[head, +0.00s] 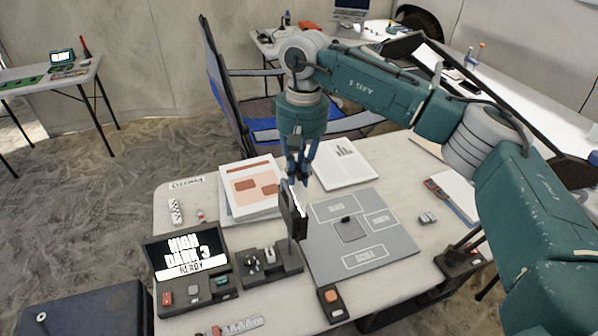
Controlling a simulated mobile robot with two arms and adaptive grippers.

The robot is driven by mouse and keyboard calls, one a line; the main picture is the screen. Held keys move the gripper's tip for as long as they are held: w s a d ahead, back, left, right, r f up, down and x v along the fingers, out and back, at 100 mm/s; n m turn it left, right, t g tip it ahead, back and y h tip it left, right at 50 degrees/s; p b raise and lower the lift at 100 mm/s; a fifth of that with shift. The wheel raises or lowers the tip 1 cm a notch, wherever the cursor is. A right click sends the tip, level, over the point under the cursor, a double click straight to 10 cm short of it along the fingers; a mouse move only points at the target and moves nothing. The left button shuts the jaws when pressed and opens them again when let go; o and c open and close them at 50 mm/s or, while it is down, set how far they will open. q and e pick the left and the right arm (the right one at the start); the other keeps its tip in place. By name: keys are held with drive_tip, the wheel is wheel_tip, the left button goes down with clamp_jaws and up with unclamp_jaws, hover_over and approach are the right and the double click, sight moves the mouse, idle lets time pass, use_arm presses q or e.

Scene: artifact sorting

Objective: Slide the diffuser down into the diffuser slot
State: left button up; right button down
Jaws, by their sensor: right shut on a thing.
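My right gripper (298,180) points straight down over the table, just above a dark upright panel on a grey post. It is shut on a thin piece at the panel's top; a bright white strip (299,198), seen nearly edge-on, shows there and seems to be the diffuser. The dark panel (290,212) seems to be the lamp head with the diffuser slot. The slot itself is hidden by the angle, and I cannot tell how deep the diffuser sits in it. My left gripper is not in view.
A grey mat (388,246) with labelled areas and a small dark item lies to the right. A display box (187,262) and a dark control box (271,264) stand left of it. Papers (345,164) lie behind. An orange-button box (332,303) is near the front.

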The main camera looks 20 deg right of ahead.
drive_tip(key=shift+f, duration=0.25)
drive_tip(key=c, duration=1.6)
unclamp_jaws()
drive_tip(key=shift+c, duration=0.2)
wheel_tip(320, 180, up, 12)
drive_tip(key=shift+d, duration=0.25)
